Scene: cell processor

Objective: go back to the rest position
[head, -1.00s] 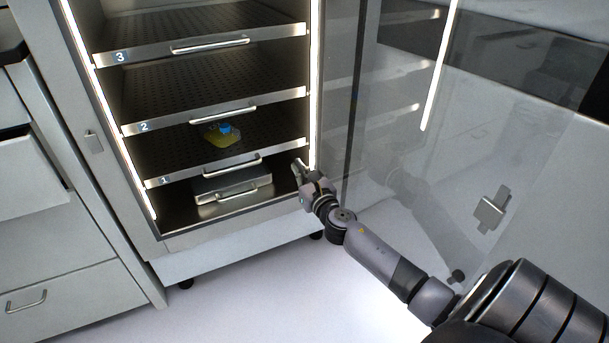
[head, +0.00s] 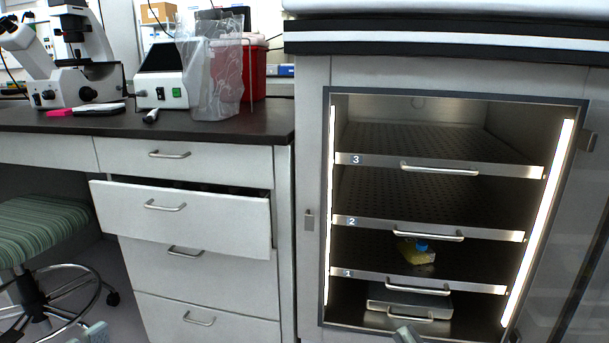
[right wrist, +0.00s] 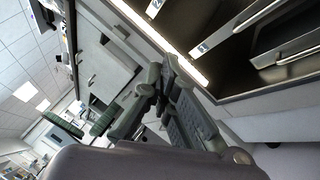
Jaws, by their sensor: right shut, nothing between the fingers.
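Only the tip of my right gripper (head: 405,335) shows, at the bottom edge of the head view, in front of the lowest part of the open incubator (head: 327,215). In the right wrist view my right gripper (right wrist: 152,88) is shut and empty, with the incubator's lit edge and shelves beyond it. A small grey piece at the bottom left of the head view looks like the tip of my left gripper (head: 95,333); too little of it shows to tell its state.
A yellow flask with a blue cap (head: 416,253) lies on shelf 1. The glass door (head: 585,290) stands open at the right. A pulled-out drawer (head: 180,215) juts from the cabinet at left. A striped stool (head: 40,228) stands at far left.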

